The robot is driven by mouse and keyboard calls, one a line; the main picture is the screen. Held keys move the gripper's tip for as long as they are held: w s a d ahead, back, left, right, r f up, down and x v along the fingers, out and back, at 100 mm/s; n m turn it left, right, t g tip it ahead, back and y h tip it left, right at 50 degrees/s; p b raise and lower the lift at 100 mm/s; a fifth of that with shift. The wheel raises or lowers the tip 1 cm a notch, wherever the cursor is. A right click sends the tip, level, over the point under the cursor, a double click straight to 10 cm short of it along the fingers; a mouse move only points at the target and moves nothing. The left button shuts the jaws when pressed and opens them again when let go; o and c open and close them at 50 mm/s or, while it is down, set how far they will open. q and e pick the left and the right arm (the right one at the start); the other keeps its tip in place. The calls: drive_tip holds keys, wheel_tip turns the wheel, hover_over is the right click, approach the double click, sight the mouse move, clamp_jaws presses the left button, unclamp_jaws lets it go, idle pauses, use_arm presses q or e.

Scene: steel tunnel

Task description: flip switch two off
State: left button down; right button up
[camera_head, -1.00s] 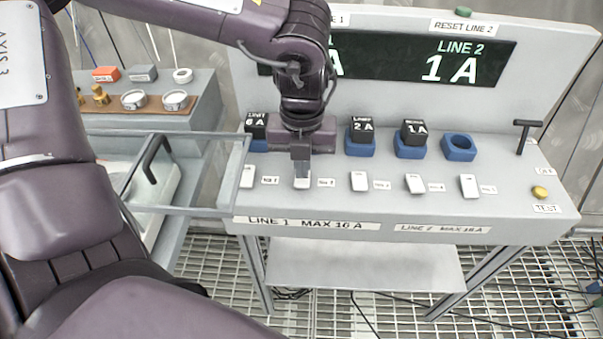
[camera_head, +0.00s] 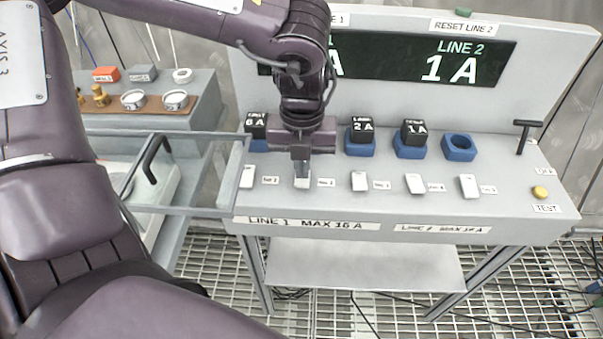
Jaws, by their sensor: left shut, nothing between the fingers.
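Switch two (camera_head: 302,183) is the second white rocker from the left in the row on the grey console (camera_head: 400,212). My left gripper (camera_head: 301,172) is shut and empty. It points down with its fingertips right at switch two, and they hide its upper part. I cannot tell whether they press on it or which way the rocker is tipped. The other white switches stand at its left (camera_head: 247,177) and at its right (camera_head: 359,181). My right gripper is not in view.
Black blocks marked 6 A (camera_head: 255,124), 2 A (camera_head: 361,131) and 1 A (camera_head: 413,132) sit in blue sockets behind the switches. One blue socket (camera_head: 459,147) is empty. A black T-handle (camera_head: 525,135) and a yellow test button (camera_head: 540,192) are at right. The display (camera_head: 430,62) reads LINE 2, 1 A.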

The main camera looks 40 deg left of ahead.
use_arm(q)
drive_tip(key=shift+f+b, duration=0.45)
drive_tip(key=shift+f, duration=0.05)
drive_tip(key=shift+s+a+f+b, duration=0.2)
drive_tip(key=shift+a+f+b, duration=0.05)
drive_tip(key=shift+f+b, duration=0.2)
